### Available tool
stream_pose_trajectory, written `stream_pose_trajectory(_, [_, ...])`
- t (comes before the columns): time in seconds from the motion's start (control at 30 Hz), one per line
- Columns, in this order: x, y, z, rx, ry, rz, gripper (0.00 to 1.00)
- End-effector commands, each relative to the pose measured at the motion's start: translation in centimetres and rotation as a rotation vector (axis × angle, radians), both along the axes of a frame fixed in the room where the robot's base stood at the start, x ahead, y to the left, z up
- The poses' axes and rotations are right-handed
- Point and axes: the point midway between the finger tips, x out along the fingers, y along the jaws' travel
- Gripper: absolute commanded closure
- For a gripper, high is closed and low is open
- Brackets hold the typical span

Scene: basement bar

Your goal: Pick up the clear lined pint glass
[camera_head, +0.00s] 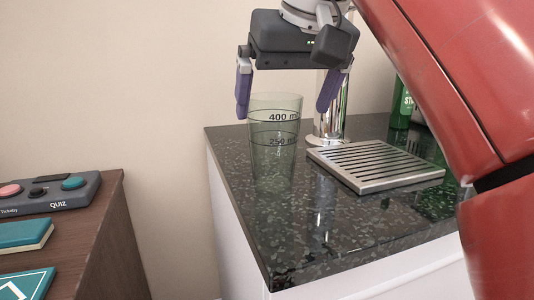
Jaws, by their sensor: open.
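The clear lined pint glass (272,160) stands upright on the dark speckled counter, near its left edge. It is see-through with a slight green tint and has dark lines marked 400 and 250. My gripper (282,113) is above the glass, pointing down. Its two purple fingers are spread wide, one to the left of the glass's rim and one to the right. The fingertips are at about rim height in the picture; I cannot tell how far in front of or behind the glass they are. Nothing is held between them.
A slotted metal drip tray (372,166) lies right of the glass. A chrome column (333,112) stands behind it, and a green bottle (402,105) is farther right. The front of the counter (335,235) is clear. At left, a brown cabinet (105,235) holds a quiz buzzer box (50,198) and teal boxes.

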Motion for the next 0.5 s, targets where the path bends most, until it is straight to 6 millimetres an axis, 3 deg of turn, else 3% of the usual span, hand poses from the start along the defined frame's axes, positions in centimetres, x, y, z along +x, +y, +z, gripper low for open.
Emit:
stream_pose_trajectory(0.4, [2.8,1.0,-4.4,0.000,0.001,0.000,0.03])
stream_pose_trajectory(0.5, [3.0,1.1,-4.7,0.000,0.000,0.000,0.03])
